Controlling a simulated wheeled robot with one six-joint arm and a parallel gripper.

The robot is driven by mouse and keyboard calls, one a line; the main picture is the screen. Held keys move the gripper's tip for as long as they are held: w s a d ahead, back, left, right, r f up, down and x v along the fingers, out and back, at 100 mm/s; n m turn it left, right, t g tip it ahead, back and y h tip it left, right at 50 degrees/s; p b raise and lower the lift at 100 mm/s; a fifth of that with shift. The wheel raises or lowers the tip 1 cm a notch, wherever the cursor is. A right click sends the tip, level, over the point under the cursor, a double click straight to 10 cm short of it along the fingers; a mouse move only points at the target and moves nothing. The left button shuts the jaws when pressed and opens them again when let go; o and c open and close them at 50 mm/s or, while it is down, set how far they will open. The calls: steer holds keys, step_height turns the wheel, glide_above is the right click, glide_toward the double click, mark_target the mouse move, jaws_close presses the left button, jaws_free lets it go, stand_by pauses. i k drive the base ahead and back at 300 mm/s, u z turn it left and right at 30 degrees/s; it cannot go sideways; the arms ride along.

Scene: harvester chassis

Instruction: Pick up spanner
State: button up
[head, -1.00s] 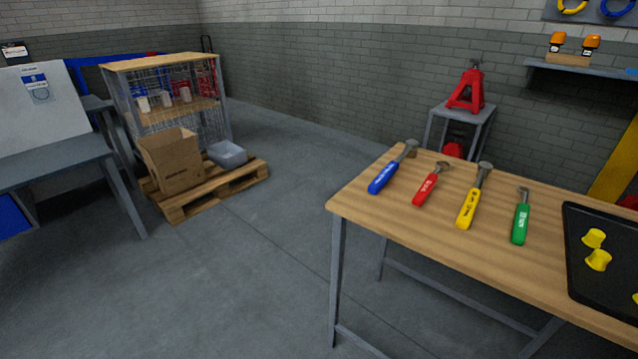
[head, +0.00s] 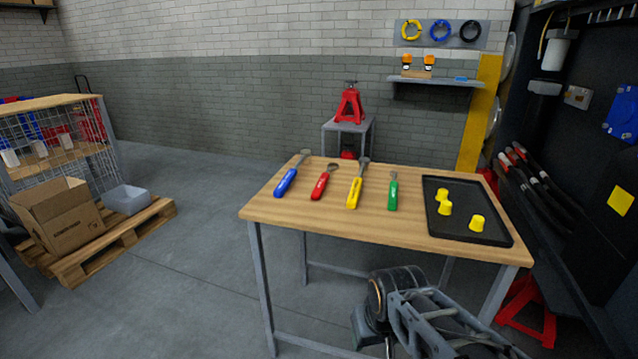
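Several hand tools lie apart in a row on the wooden workbench (head: 300,212), metal heads toward the back. From left they are a blue-handled tool (head: 287,181), a red-handled tool (head: 321,186), a yellow-handled tool (head: 355,190) and a green-handled tool (head: 393,194). The heads are small here. The red and green tools have narrow, spanner-like heads, but I cannot tell for sure which is the spanner. My arm shows at the bottom right of centre, in front of the bench and below its top. I cannot make out my gripper's fingertips. Nothing touches the tools.
A red jack stand (head: 349,104) is on a small stand behind. A dark machine (head: 590,150) stands close on the right. A pallet (head: 118,250) is at left; the floor between is clear.

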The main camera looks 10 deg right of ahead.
mark_target(318, 189)
steer(key=u, duration=1.8)
steer(key=i, duration=1.2)
steer(key=z, duration=2.25)
